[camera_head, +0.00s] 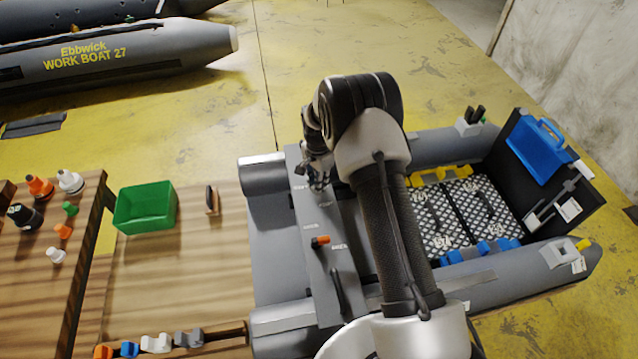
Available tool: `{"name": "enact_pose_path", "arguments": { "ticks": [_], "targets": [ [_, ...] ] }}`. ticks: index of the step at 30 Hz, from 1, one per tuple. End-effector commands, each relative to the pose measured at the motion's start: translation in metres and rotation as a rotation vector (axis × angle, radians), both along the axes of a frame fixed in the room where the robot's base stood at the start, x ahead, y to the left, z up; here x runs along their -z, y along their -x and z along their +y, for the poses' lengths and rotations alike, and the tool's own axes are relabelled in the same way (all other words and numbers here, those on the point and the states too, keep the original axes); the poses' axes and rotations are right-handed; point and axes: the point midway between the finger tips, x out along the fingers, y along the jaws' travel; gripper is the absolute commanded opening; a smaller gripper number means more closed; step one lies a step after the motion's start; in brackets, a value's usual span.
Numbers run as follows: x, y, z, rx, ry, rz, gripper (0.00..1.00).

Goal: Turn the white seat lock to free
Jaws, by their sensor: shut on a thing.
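My gripper (317,184) points down at the far part of the grey seat board (318,268) that lies across the boat. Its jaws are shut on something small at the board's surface. This is at the spot of a lock, which I take to be the white seat lock; the fingers and arm hide it, so its colour and the way it points cannot be seen. A second lock with an orange handle (320,241) sits nearer on the same board, apart from the gripper. Small white lettering beside both spots is too blurred to read surely.
A black handle (337,290) stands on the board's near part. Left is a wooden table with a green bin (146,206), a small upright piece (212,200) and several valves and clips. The boat's chequered floor (462,215) lies right, with a blue case (539,147) beyond.

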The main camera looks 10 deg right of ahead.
Motion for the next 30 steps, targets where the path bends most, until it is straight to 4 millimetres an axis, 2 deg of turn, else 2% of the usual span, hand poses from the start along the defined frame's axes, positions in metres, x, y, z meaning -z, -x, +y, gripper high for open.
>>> {"name": "enact_pose_path", "arguments": {
  "ticks": [15, 30],
  "targets": [
    [-0.0001, -0.0052, 0.0014, 0.41, 0.0, -0.001, 0.0],
    [-0.0004, -0.0068, 0.0013, 0.542, 0.001, -0.001, 0.0]
  ]
}}
